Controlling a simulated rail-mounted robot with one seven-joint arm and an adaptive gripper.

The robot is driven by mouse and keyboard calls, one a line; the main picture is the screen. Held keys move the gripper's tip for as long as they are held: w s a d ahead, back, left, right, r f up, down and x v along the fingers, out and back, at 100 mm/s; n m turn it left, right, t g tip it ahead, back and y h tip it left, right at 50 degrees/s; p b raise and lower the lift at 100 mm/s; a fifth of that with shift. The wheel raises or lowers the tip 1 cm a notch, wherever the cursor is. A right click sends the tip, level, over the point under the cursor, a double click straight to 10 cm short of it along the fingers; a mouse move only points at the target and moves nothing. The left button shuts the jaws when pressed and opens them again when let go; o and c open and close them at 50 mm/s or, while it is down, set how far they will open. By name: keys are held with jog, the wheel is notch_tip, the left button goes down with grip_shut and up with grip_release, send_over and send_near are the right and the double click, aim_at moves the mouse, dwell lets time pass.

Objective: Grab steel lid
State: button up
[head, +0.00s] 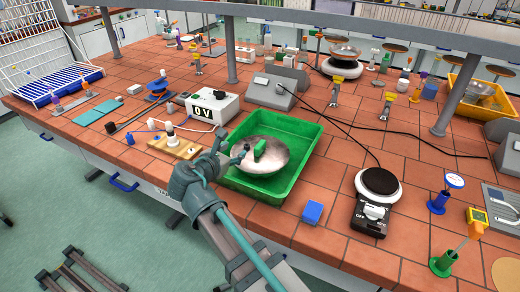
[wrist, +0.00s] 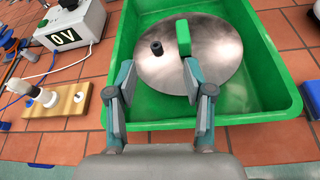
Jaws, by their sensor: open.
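The steel lid (head: 277,166) is a round, shiny disc lying in a green tray on the tiled bench. My gripper (head: 228,153) is at the left side of the tray in the head view. In the wrist view my gripper (wrist: 160,82) is open, its two fingers apart over the lid's near edge. The green handle is ahead of the fingertips, and nothing is between the fingers but lid and tray.
The green tray (head: 308,145) has raised walls around the lid. A white power box (head: 212,106) and a wooden board (head: 176,147) stand left of it. A blue cube (head: 312,212) and a black hotplate (head: 378,184) are to its right. Cables cross the bench behind.

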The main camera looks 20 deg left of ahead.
aim_at(258, 146)
jog(key=shift+n+g+h, duration=0.4)
jog(key=shift+n, duration=0.3)
jog(key=d+p+x, duration=0.1)
jog(key=x, duration=0.3)
jog(key=d+p+x, duration=0.1)
jog(key=x, duration=0.3)
jog(key=d+p+x, duration=0.1)
jog(key=x, duration=0.3)
jog(key=shift+w+f, duration=0.1)
jog(key=shift+f, duration=0.1)
grip_shut()
